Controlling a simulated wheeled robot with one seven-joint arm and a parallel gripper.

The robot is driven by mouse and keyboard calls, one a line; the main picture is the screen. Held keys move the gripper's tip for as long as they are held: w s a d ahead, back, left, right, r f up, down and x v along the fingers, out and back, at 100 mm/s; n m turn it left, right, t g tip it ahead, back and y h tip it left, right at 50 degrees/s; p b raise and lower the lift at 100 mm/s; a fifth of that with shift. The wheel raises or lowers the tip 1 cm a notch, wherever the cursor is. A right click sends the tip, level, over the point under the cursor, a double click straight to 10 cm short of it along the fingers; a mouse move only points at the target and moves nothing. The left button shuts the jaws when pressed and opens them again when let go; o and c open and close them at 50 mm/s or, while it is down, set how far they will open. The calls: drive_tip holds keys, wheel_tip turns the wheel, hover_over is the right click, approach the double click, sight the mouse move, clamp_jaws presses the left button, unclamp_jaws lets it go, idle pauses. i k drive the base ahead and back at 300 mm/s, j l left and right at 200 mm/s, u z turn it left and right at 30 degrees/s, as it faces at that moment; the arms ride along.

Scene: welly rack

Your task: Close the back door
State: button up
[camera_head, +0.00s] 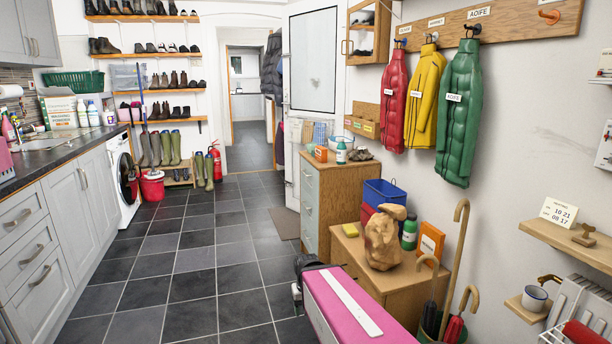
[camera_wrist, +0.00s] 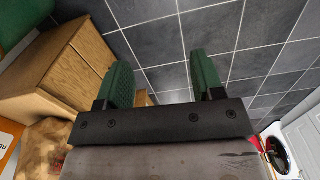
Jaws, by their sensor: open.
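The white back door (camera_head: 296,150) stands right of centre in the head view, with a large pale pane (camera_head: 313,62) in its upper half. It juts out from the right wall and looks open; dark coats (camera_head: 271,75) show past its left edge. Its lower right part is hidden behind a wooden drawer unit. My gripper (camera_wrist: 162,80) is seen in the wrist view, its two green fingers wide apart with nothing between them. It is over the tiled floor, apart from the door, which I cannot make out in that view. I cannot make out the fingers in the head view.
The drawer unit (camera_head: 348,190) and a low wooden cabinet (camera_head: 400,282) with a paper bag (camera_head: 382,240) line the right side. A dark mat (camera_head: 285,222) lies before the door. The tiled floor (camera_head: 195,260) is clear in the middle. Grey cupboards (camera_head: 85,205) line the left.

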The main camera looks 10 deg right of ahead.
sight(315, 74)
drive_tip(key=i+u, duration=0.2)
drive_tip(key=i, duration=4.15)
drive_tip(key=i+j+z, duration=0.1)
drive_tip(key=i, duration=0.5)
drive_tip(key=i+j+z, duration=0.1)
drive_tip(key=i, duration=0.45)
